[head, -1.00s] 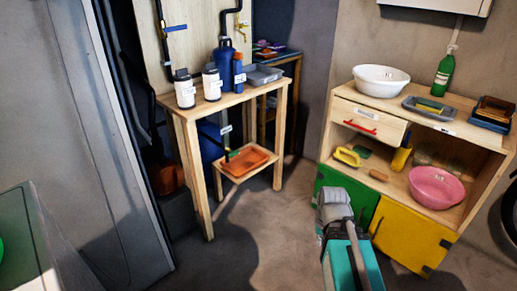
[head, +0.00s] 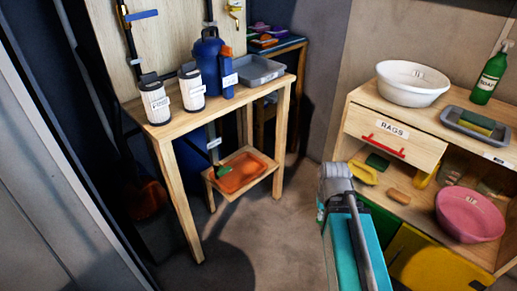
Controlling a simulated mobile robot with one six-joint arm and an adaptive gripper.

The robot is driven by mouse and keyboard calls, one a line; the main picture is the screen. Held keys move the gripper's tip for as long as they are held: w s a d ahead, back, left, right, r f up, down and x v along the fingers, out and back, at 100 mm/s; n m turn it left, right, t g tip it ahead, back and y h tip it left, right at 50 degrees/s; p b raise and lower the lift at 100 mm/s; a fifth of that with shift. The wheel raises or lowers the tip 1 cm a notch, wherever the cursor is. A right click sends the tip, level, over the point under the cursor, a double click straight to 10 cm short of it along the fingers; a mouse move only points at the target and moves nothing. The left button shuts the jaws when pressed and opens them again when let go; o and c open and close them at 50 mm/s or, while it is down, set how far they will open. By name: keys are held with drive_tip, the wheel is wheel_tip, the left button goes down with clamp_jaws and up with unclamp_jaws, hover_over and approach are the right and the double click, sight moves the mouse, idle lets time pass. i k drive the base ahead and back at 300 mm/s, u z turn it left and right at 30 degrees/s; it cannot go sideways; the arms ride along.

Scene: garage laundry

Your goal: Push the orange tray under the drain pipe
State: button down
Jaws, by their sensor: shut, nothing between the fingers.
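The orange tray (head: 240,174) lies on the low wooden shelf (head: 262,184) under the workbench. A small green item (head: 221,172) shows at the tray's left end; I cannot tell whether it is in the tray or above it. A dark pipe with a white label (head: 213,143) comes down below the benchtop, close to the tray's back left; its lower end is unclear. My gripper does not show; only a teal and grey part of my own body is at lower centre.
The bench (head: 228,102) carries white canisters (head: 154,102), a blue jug (head: 207,62) and a grey tray (head: 252,71); its front leg (head: 180,205) stands left of the shelf. A wooden cabinet (head: 440,128) stands right. Floor (head: 255,240) between them is clear.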

sight(247, 166)
drive_tip(key=z, duration=0.05)
drive_tip(key=i, duration=1.05)
